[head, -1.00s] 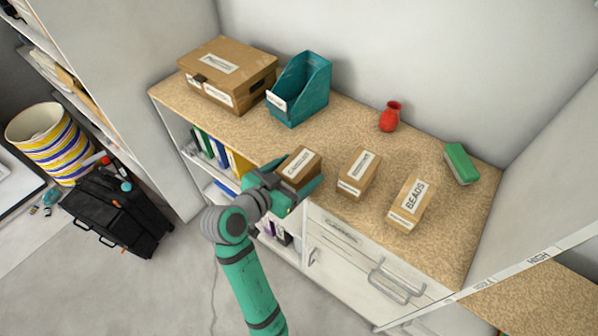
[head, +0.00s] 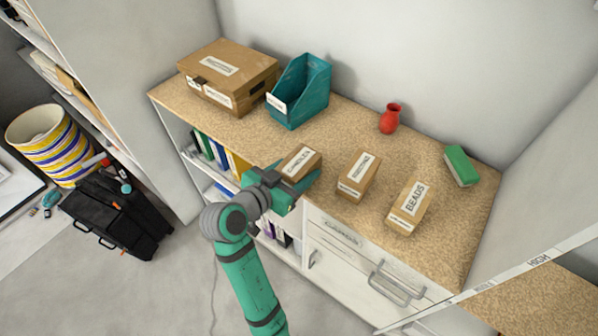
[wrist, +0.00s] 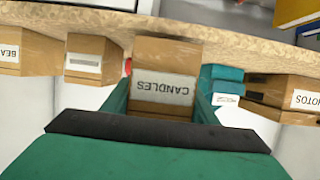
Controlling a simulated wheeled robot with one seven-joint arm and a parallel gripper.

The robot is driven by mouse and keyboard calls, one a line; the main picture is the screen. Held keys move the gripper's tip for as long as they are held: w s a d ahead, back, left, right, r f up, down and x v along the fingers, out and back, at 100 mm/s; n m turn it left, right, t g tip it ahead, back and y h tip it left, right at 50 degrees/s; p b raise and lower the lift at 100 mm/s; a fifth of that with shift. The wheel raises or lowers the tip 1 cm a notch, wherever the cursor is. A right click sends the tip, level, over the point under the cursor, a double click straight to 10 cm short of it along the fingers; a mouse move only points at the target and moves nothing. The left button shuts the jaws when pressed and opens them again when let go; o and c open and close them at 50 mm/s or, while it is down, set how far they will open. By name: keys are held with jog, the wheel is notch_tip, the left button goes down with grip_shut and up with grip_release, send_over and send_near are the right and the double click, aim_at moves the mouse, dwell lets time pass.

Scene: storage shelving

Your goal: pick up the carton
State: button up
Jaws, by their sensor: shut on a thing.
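A small brown carton with a white label reading CANDLES (head: 301,161) is at the front edge of the speckled counter. My gripper (head: 291,182) reaches it from the front and is shut on it. In the wrist view the carton (wrist: 165,72) sits between the two green fingers, its label upside down.
To the right stand a second labelled carton (head: 358,176) and a BEADS carton (head: 409,205). Behind are a large brown box (head: 228,75), a teal file holder (head: 300,92), a red vase (head: 390,118) and a green block (head: 461,165).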

aim_at(281, 168)
jog(key=a+r, duration=0.1)
jog(key=r, duration=0.1)
jog(key=s+a+r, duration=0.1)
jog(key=r, duration=0.1)
jog(key=s+a+r, duration=0.1)
jog(key=a+r, duration=0.1)
jog(key=r, duration=0.1)
jog(key=shift+s+a+r, duration=0.1)
jog(key=s+a+r, duration=0.4)
jog(key=s+a, duration=0.1)
jog(key=a, duration=0.3)
jog(key=shift+w+r, duration=0.1)
